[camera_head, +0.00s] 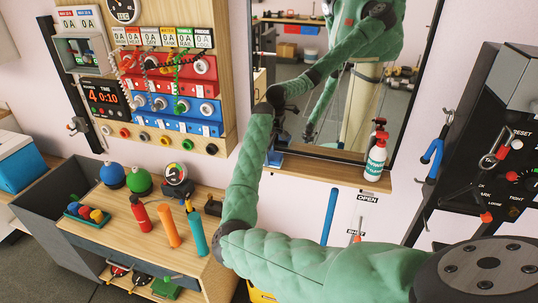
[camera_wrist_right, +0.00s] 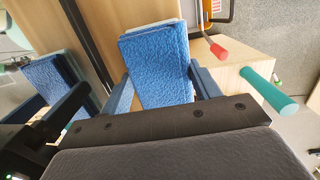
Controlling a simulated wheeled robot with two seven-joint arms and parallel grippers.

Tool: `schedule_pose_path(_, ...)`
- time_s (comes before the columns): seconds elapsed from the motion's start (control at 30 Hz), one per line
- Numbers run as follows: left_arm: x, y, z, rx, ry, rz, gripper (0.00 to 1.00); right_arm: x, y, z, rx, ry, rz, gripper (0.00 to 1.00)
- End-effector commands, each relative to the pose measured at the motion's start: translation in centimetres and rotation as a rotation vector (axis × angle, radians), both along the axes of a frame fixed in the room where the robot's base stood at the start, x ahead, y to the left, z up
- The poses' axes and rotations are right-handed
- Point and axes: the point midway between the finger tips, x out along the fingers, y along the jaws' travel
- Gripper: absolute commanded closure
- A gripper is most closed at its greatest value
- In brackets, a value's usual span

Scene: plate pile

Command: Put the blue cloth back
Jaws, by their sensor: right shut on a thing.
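The folded blue cloth (camera_wrist_right: 156,68) is between the two blue fingers of my right gripper (camera_wrist_right: 164,85), which is shut on it. My right arm reaches up in front of the mirror (camera_head: 345,105) in the head view. There the right gripper (camera_head: 273,158) is small and partly hidden behind my forearm, close to the left end of the wooden mirror shelf (camera_head: 330,178). I cannot tell whether the cloth touches the shelf. The mirror also shows a reflection of the gripper and cloth. My left gripper is not in view.
A white-and-red spray bottle (camera_head: 376,158) stands on the right of the shelf. A gauge panel (camera_head: 170,75) hangs left of the mirror.

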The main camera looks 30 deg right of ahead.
Motion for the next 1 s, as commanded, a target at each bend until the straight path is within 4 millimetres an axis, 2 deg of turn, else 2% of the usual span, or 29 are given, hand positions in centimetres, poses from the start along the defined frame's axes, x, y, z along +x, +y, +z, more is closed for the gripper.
schedule_pose_path(0.13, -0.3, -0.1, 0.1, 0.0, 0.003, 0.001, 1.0, 0.0, 0.0, -0.1, -0.001, 0.001, 0.0, 0.57)
schedule_pose_path(0.17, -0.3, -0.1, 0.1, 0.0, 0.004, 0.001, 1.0, 0.0, 0.0, -0.2, -0.001, 0.001, 0.0, 0.32)
schedule_pose_path(0.27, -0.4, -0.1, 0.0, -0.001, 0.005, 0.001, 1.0, 0.0, 0.0, -0.1, 0.0, 0.0, 0.0, 0.13)
schedule_pose_path(0.63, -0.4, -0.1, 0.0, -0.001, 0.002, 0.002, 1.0, 0.0, 0.0, -0.2, 0.0, 0.0, 0.0, 0.13)
schedule_pose_path(0.73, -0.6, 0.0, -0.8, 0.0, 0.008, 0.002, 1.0, 0.1, 0.1, 0.7, -0.001, -0.002, 0.0, 0.13)
schedule_pose_path(0.83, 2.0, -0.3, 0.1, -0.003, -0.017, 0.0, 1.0, 0.2, 0.3, 2.2, -0.002, -0.003, 0.0, 0.13)
schedule_pose_path(1.0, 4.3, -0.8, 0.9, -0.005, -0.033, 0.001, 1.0, 0.2, 0.5, 4.9, -0.002, -0.001, -0.001, 0.13)
